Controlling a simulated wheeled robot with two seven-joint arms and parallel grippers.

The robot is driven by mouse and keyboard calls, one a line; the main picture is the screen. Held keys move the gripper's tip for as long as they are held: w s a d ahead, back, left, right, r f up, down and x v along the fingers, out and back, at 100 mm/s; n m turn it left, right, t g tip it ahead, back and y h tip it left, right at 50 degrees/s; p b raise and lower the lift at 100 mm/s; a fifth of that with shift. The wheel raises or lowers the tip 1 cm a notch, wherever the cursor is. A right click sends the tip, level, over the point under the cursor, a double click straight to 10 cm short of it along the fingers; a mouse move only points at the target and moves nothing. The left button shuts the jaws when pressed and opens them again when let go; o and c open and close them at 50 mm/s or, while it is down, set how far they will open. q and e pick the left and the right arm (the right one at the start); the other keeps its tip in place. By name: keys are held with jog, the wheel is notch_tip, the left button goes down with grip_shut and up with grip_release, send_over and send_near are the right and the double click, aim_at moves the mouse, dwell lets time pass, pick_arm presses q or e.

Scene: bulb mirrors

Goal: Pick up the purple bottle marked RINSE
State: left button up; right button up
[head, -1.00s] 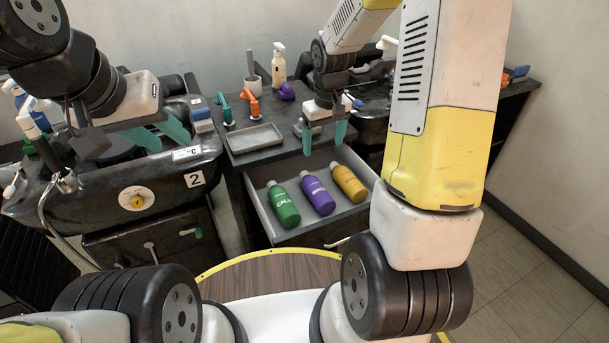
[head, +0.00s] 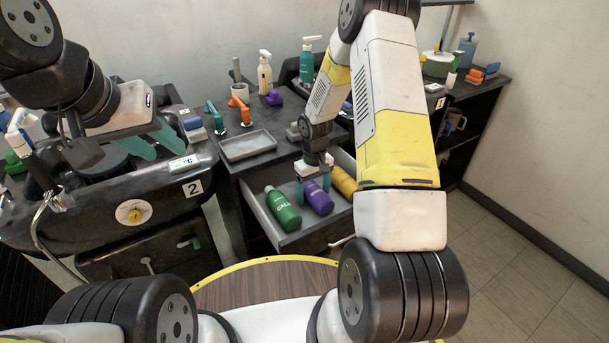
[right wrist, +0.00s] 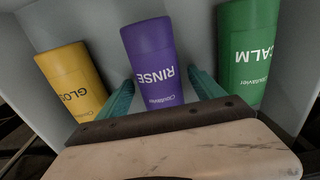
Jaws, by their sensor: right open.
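The purple bottle marked RINSE (head: 318,198) lies in the open drawer, between a green CALM bottle (head: 283,210) and a yellow bottle (head: 344,184). My right gripper (head: 314,187) is over the drawer at the purple bottle and hides part of it. In the right wrist view the purple bottle (right wrist: 153,62) shows between the two teal fingers, one on each side. The fingers stand apart; I cannot tell whether they touch the bottle. The green bottle (right wrist: 247,50) and yellow bottle (right wrist: 72,82) lie outside the fingers. My left gripper (head: 166,148) is open and empty at the left.
The drawer (head: 263,222) has raised walls around the bottles. A grey tray (head: 248,146) is on the counter above it. Orange and teal nozzle-like tools, a cup and spray bottles stand behind. A black basin unit marked 2 (head: 192,187) is at the left.

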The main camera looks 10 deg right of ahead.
jog(key=shift+f, duration=0.3)
grip_shut()
